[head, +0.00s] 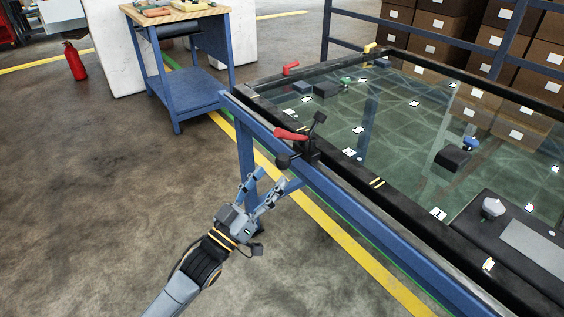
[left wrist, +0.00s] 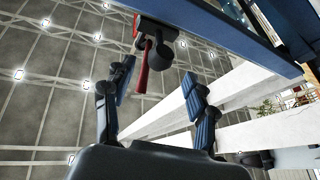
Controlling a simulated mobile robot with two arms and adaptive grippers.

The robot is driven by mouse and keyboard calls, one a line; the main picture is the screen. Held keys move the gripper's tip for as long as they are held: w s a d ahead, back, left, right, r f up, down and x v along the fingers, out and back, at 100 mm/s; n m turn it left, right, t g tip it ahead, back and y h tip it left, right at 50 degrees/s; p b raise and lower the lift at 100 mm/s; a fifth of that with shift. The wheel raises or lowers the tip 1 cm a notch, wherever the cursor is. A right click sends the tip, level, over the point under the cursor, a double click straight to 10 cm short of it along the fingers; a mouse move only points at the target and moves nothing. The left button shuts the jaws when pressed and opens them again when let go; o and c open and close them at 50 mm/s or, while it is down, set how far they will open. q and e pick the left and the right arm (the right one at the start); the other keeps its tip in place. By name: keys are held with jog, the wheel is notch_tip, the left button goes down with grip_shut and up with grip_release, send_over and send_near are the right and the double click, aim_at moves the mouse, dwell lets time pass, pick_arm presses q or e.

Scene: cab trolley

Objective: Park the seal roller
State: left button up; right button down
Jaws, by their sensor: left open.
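My left gripper (head: 273,181) is open and empty, its two fingers spread, just outside the trolley's near-left side. A black fitting with a red handle (head: 291,134), a dark upright lever and a round black end (head: 284,160) sits on the frame edge just beyond the fingers. In the left wrist view its red handle (left wrist: 143,68) and black round end (left wrist: 160,56) show beyond the open fingers (left wrist: 163,88), with no contact visible. I cannot tell whether this fitting is the seal roller. My right gripper is not in view.
The blue-framed trolley bears a glass pane with a black rim (head: 377,183). On the pane are a black block with a blue knob (head: 453,158) and a grey knob (head: 493,207). A blue side table (head: 190,91) stands behind left.

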aim_at(279, 167)
pick_arm(q)
jog(key=x, duration=0.4)
jog(key=shift+w+d+r, duration=0.15)
jog(key=shift+w+d, duration=0.05)
jog(key=shift+w+d+r, duration=0.25)
jog(key=shift+w+d, duration=0.15)
jog(key=shift+w, duration=0.15)
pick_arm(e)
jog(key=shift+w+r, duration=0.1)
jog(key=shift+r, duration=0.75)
pick_arm(q)
jog(key=shift+c, duration=0.4)
grip_shut()
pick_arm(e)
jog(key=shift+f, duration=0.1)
